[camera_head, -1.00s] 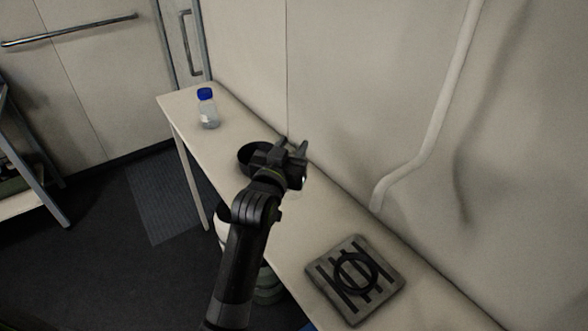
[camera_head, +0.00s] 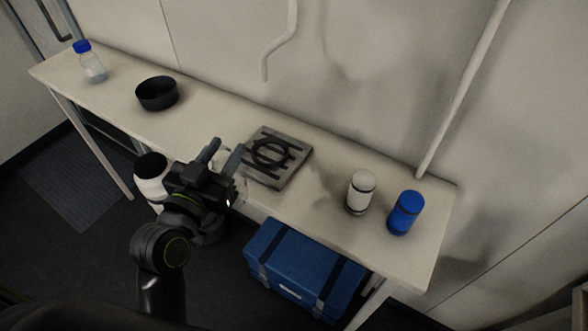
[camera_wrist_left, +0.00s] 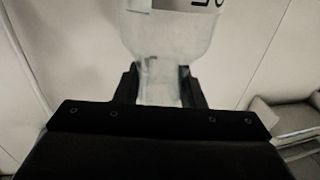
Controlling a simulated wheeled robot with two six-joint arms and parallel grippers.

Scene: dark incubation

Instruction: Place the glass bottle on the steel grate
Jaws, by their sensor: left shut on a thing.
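My left gripper (camera_head: 224,154) comes in from the left, at the table's front edge just left of the steel grate (camera_head: 298,168). In the left wrist view, it is shut on the neck of the clear glass bottle (camera_wrist_left: 172,38), with the bottle's wider body beyond the fingers. A piece of a label with dark print shows at the top of that view. In the head view the bottle is mostly hidden by the gripper and hard to make out. The grate is a grey square plate with dark bars and a dark ring, lying flat with nothing standing on it. My right gripper is not in view.
On the long table (camera_head: 330,235) stand a clear bottle with a blue cap (camera_head: 92,65), a black bowl (camera_head: 157,93), a white bottle (camera_head: 361,192) and a blue bottle (camera_head: 405,212). A blue box (camera_head: 300,270) and a white container (camera_head: 150,180) are below. The wall runs behind.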

